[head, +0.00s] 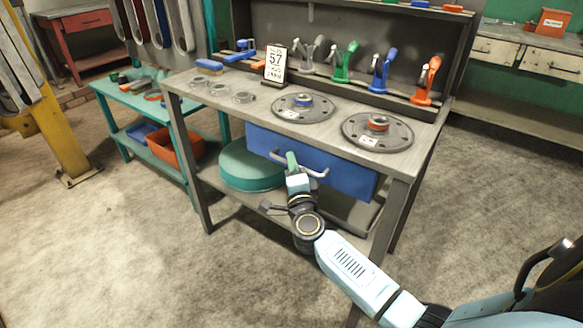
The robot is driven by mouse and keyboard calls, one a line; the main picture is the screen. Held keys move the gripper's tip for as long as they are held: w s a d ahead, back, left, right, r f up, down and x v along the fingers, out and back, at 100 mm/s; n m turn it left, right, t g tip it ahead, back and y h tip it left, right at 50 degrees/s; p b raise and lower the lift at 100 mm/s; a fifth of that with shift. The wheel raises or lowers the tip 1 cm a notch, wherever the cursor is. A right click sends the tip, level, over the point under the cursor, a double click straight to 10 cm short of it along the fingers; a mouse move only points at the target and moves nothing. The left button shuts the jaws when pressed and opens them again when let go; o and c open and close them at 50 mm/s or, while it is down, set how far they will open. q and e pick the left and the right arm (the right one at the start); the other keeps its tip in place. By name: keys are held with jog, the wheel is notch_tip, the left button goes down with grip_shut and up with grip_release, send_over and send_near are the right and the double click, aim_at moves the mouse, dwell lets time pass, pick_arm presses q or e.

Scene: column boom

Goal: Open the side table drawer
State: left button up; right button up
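The side table is a grey metal workbench (230,108) with a blue drawer (345,178) under its top. A pale bar handle (316,173) runs across the drawer front. The drawer front looks about level with the bench's front edge; I cannot tell whether it is slightly out. My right gripper (292,161) is at the left part of the handle, its teal fingertip overlapping the bar. The gripper's own body hides its other finger, so I cannot tell if it grips the bar. My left gripper is not in view.
On the bench top are two round flanges (303,107), a number sign (275,64) and several coloured clamps (382,70). A teal drum (245,168) sits on the lower shelf. A teal bench (130,103) stands at left. The floor in front is clear.

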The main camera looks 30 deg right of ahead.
jog(key=shift+w+d+r, duration=0.1)
jog(key=shift+w+d, duration=0.1)
jog(key=shift+w, duration=0.3)
grip_shut()
